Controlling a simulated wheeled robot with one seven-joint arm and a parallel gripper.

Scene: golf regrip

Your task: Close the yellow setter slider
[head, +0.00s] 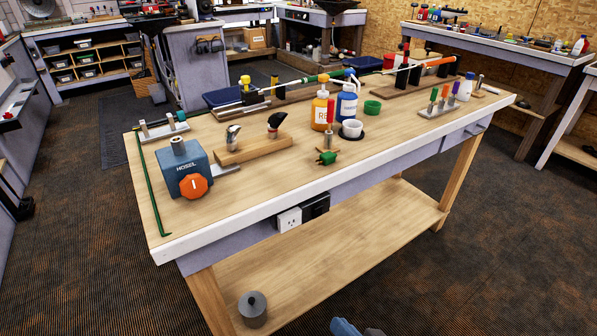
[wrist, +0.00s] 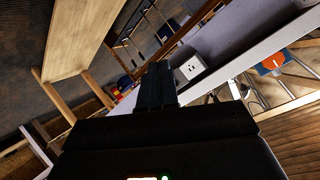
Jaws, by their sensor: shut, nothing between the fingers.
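A small black device with a yellow top (head: 246,82) stands at the back left of the workbench, by the near end of a golf club shaft (head: 330,75). It looks like the yellow setter, but it is too small to tell how its slider stands. My gripper (wrist: 157,72) shows in the wrist view, dark, its fingers together and empty. It is in front of the bench, low near the bench's front side, well apart from the setter. The setter cannot be made out in the wrist view.
The workbench (head: 215,223) holds a blue vise-like box with an orange knob (head: 193,186), a wooden block with club heads (head: 250,149), bottles (head: 322,110), a green plug (head: 327,158) and a screwdriver rack (head: 440,107). A white outlet (head: 290,220) is on its front. Open floor lies in front.

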